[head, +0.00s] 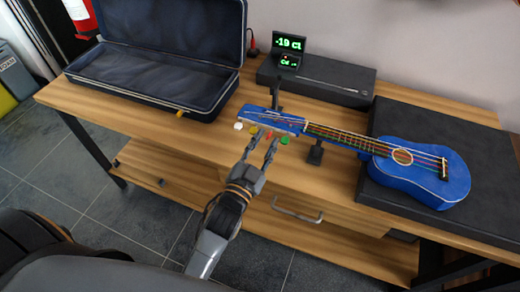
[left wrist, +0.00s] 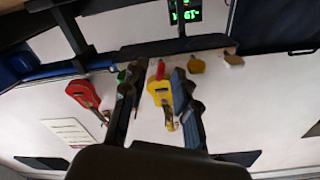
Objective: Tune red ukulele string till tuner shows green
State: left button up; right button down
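The blue ukulele (head: 408,172) lies with its body on a black case and its neck on stands. Its headstock (head: 262,120) carries white, yellow, red and green pegs. The red peg (head: 268,134) faces my left gripper (head: 263,150). In the left wrist view the red peg (left wrist: 160,70) shows between the two finger tips of my left gripper (left wrist: 155,85); the fingers stand apart, and I cannot tell if either touches it. The tuner (head: 290,44) reads about -19 in green above a smaller panel with a red mark. My right gripper is not in view.
An open dark blue case (head: 140,88) fills the left of the wooden table (head: 200,132). A black box (head: 340,82) stands behind the ukulele. The green peg (head: 284,141) and yellow peg (head: 253,130) sit close beside the red one. The table's front edge is clear at left.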

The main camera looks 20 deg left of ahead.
pick_arm(q)
jog(key=s, duration=1.1)
jog(key=shift+s+a+f, duration=0.35)
jog(key=shift+s+a, duration=0.05)
jog(key=shift+a, duration=0.05)
jog(key=s+d+f+n+g+p, duration=0.1)
jog(key=s+f+g, duration=0.2)
jog(key=f, duration=0.9)
jog(key=s+f+g, duration=0.3)
jog(key=f+g, duration=0.1)
jog(key=f, duration=0.8)
jog(key=s+d+f+n+g+p, duration=0.1)
jog(key=s+f+g, duration=0.2)
jog(key=f, duration=0.9)
jog(key=s+a+f+n+g, duration=0.1)
jog(key=s+a+f+g, duration=0.3)
jog(key=s+f, duration=0.3)
jog(key=s+a+f+g+y, duration=0.1)
jog(key=s+a+f+g, duration=0.2)
jog(key=s, duration=1)
notch_tip(320, 180, down, 5)
jog(key=a, duration=0.2)
jog(key=shift+s+a+n+g, duration=0.35)
jog(key=shift+n+g, duration=0.05)
